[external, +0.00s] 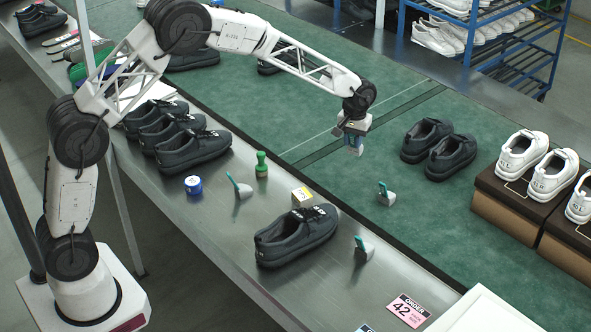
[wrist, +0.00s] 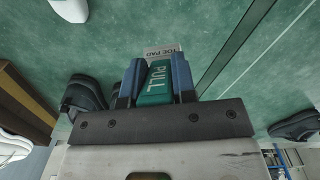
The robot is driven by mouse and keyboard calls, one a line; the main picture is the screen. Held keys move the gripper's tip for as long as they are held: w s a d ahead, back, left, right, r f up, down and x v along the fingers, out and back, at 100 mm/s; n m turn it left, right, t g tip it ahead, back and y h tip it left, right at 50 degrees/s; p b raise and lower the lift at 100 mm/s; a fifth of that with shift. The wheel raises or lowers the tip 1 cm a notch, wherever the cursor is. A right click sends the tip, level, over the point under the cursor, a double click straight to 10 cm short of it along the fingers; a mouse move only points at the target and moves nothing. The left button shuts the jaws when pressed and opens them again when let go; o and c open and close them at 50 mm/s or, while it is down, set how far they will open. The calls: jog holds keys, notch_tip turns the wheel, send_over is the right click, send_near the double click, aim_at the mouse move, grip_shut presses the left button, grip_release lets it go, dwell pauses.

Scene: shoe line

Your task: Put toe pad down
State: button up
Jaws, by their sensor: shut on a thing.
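My gripper (external: 354,146) is over the green belt in the external view, above its surface. In the wrist view its two blue fingers (wrist: 156,78) are shut on the teal tab marked "PULL" of the toe pad (wrist: 157,88). A grey piece lettered "TOE PAD" shows just past the fingertips; the rest of the pad is hidden. In the external view the held pad is too small to make out clearly.
The green belt (external: 285,120) is bare below my gripper. A pair of dark shoes (external: 452,157) stands to its right. Similar teal-tabbed pieces lie on the belt (external: 386,196) and metal table (external: 243,190). A single dark shoe (external: 296,238) stands on the table.

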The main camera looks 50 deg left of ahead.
notch_tip(320, 180, down, 6)
jog(key=shift+f, duration=0.15)
dwell(0.4)
jog(key=shift+f, duration=1.9)
jog(key=shift+f, duration=0.1)
jog(key=o, duration=0.9)
notch_tip(320, 180, up, 12)
jog(key=shift+r, duration=0.15)
